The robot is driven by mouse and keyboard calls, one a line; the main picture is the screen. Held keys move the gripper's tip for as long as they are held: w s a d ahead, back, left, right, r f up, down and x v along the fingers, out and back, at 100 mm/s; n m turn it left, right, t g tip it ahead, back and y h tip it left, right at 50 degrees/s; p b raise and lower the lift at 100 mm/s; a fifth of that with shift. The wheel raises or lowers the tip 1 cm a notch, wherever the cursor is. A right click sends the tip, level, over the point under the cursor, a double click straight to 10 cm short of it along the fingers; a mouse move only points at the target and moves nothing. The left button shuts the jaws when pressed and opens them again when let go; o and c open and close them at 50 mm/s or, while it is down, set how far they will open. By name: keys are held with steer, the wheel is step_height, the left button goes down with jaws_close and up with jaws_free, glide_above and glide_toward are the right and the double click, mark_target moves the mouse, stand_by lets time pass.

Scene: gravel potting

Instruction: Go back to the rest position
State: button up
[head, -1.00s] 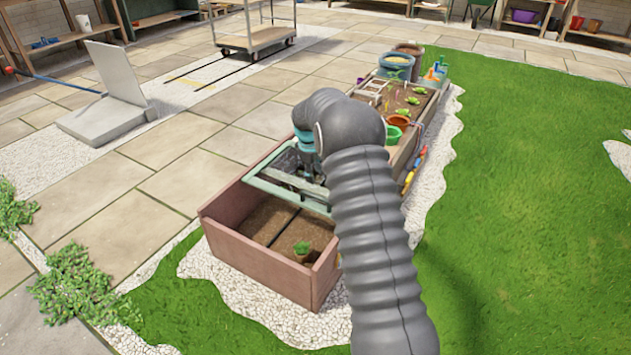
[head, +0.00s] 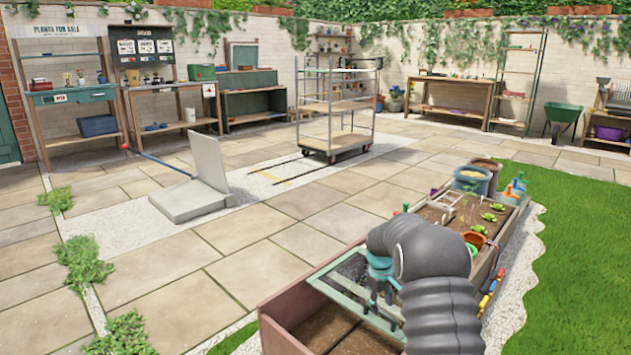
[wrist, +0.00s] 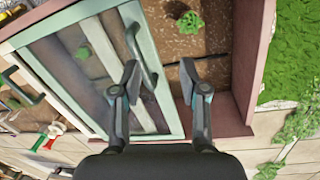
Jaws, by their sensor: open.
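My gripper (head: 383,292) is over the planter box (head: 285,325), at the green-framed glass lid (head: 325,287). In the wrist view my gripper (wrist: 160,80) is open, with nothing held between its fingers. The lid's frame (wrist: 170,100) lies below the fingers there. Its dark curved handle (wrist: 139,45) shows close to the left finger, apart or touching I cannot tell. A small green plant (wrist: 190,22) stands on the box's brown soil in the wrist view. My grey arm hides part of the box in the head view.
A bed of seedlings (head: 492,217) with pots and tools adjoins the box. A grey tilted panel on a base (head: 207,165) stands on the paving to the left. A wheeled rack (head: 338,120) and benches stand farther back. Open paving lies left of the box.

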steer(key=s+a+r+m+t, duration=0.1)
steer(key=s+r+m, duration=0.1)
steer(key=s+r, duration=0.7)
steer(key=s+a+r+m+t+y+p, duration=0.1)
steer(key=s+r, duration=0.8)
steer(key=s, duration=1.1)
steer(key=s+a+r+m+t+p, duration=0.1)
steer(key=s+a+r+m+t, duration=0.2)
steer(key=s+r, duration=0.6)
steer(key=shift+s, duration=3)
